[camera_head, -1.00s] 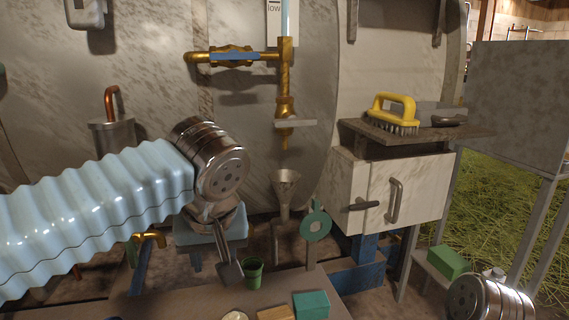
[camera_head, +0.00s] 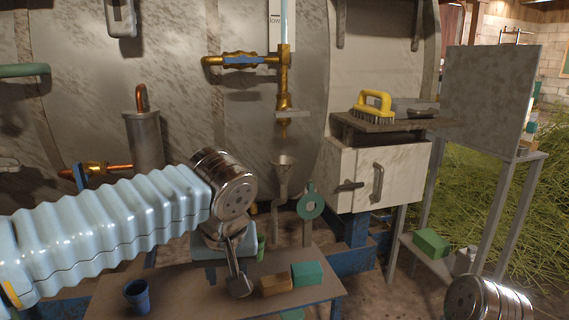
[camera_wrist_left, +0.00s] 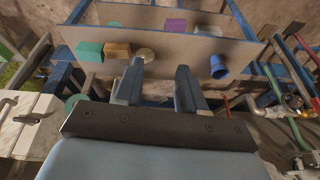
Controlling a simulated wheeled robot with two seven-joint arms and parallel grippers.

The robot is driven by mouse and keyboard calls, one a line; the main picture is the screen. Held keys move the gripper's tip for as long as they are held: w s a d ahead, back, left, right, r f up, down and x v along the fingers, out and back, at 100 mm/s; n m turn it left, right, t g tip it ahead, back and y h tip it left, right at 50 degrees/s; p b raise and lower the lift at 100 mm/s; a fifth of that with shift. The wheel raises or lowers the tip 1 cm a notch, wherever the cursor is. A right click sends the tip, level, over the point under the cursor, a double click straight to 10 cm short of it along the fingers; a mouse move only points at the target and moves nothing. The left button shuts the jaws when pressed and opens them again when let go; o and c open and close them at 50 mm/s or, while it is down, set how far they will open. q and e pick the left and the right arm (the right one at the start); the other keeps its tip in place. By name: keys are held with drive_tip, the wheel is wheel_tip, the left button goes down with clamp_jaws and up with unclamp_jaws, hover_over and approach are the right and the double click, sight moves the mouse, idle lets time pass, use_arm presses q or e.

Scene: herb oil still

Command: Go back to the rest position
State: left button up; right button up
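My left arm comes in from the left in the head view.
A blue cup (camera_head: 137,296), a brown block (camera_head: 275,284) and a teal block (camera_head: 306,273) stand on the table. Behind are a funnel (camera_head: 283,163), a brass valve (camera_head: 242,60) and a white cabinet (camera_head: 385,175). A yellow-handled brush (camera_head: 375,104) lies on the shelf above it.

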use_arm(q)
drive_tip(key=w+d+f+m+g+h+p, duration=0.1)
drive_tip(key=d+f+g+h+p, duration=0.1)
drive_tip(key=f, duration=1.1)
drive_tip(key=w+d+f+m+g+h+p, duration=0.1)
drive_tip(key=f+m+h+p, duration=0.1)
drive_tip(key=f, duration=1.1)
drive_tip(key=s+a+f+n+p, duration=0.1)
drive_tip(key=s+a+f, duration=0.1)
drive_tip(key=s+f, duration=0.4)
drive_tip(key=s+a+f+n+h+p, duration=0.1)
drive_tip(key=s+a+f, duration=0.1)
drive_tip(key=s+f, duration=0.5)
wheel_tip(320, 180, down, 4)
drive_tip(key=shift+f, duration=0.1)
